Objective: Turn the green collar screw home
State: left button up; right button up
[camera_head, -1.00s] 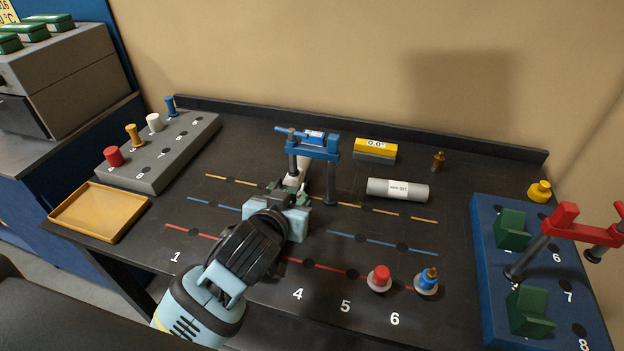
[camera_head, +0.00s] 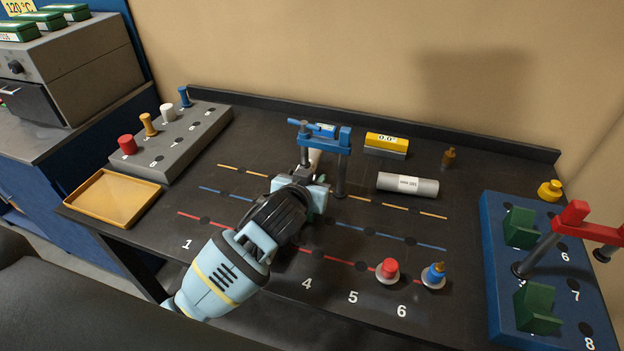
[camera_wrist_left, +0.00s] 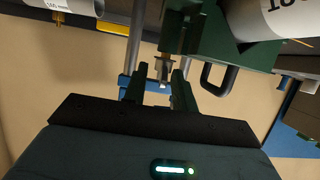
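The green collar (camera_wrist_left: 213,35) fills the upper right middle of the left wrist view, close to the camera. A small metallic screw (camera_wrist_left: 163,68) sticks out from its left side. My left gripper (camera_wrist_left: 160,88) has its two fingers apart, with the screw's end in line with the gap between them; contact cannot be made out. In the head view my left gripper (camera_head: 304,190) is in front of the blue clamp stand (camera_head: 322,140) and hides most of the collar there. A pale tube end shows just behind it. My right gripper is not in view.
A grey cylinder (camera_head: 408,185) lies to the right of the stand. Red (camera_head: 388,270) and blue (camera_head: 434,274) knobs stand at the front right. A yellow tray (camera_head: 113,198) and grey peg rack (camera_head: 175,150) are left. The blue board (camera_head: 497,290) with a red clamp is right.

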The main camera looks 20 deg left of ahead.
pick_arm(q)
jog(key=shift+c, duration=0.2)
grip_shut()
jog(key=shift+f+m+h, duration=0.1)
jog(key=shift+m+h, duration=0.2)
jog(key=shift+h, duration=0.1)
jog(key=m+g+h, duration=0.1)
jog(key=m+h, duration=0.2)
jog(key=shift+a, duration=0.1)
jog(key=shift+f+m+g+h, duration=0.15)
jog(key=shift+m+g+h, duration=0.25)
jog(key=shift+m+h, duration=0.5)
jog(key=m+g+h+b, duration=0.2)
jog(key=m+h+b, duration=0.1)
jog(key=b, duration=0.1)
jog(key=shift+f, duration=0.1)
jog(key=shift+m+g+h+b, duration=0.4)
jog(key=shift+h, duration=0.1)
jog(key=shift+r, duration=0.2)
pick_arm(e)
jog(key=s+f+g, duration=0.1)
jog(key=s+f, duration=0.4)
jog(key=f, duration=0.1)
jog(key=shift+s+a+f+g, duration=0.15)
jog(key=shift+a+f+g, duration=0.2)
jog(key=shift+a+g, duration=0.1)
pick_arm(q)
jog(key=shift+r, duration=0.1)
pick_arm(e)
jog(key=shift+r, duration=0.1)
